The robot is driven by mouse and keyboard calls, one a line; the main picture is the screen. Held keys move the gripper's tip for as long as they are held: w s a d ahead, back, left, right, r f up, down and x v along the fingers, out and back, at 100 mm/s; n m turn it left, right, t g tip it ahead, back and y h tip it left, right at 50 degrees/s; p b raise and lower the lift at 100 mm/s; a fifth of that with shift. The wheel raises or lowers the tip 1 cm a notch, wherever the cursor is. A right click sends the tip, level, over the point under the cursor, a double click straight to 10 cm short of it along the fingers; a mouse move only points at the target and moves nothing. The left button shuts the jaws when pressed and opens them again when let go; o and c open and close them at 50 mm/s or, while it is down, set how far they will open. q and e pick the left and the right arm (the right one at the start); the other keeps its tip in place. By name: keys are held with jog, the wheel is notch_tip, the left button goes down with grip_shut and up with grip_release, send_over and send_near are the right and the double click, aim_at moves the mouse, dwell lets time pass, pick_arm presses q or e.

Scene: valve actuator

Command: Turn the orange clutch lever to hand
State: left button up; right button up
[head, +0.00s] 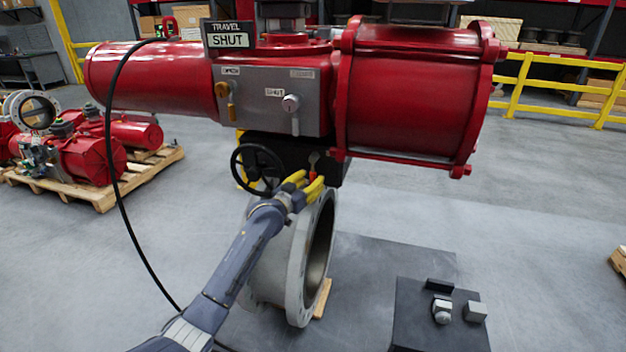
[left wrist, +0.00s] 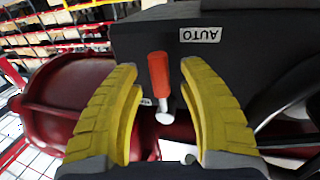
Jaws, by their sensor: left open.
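The orange clutch lever (left wrist: 158,75) stands on the face of a black gearbox (left wrist: 235,62), near a label that reads AUTO. In the head view the lever (head: 313,172) shows as a small orange piece just beyond the yellow fingers. My left gripper (head: 306,184) is open. In the left wrist view its two yellow fingers (left wrist: 158,95) stand on either side of the lever, with a gap to each. The lever's round pale pivot (left wrist: 165,117) shows between them. A second small label is partly hidden by the left finger. My right gripper is not in view.
A black handwheel (head: 257,168) is close left of my left gripper. The red actuator (head: 410,90) hangs above, and a grey valve flange (head: 310,270) is below. A black hose (head: 113,160) runs down at left. A dark stand (head: 410,310) is at lower right.

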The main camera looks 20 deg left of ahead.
pick_arm(q)
jog(key=shift+x, duration=0.8)
jog(key=shift+c, duration=0.3)
grip_shut()
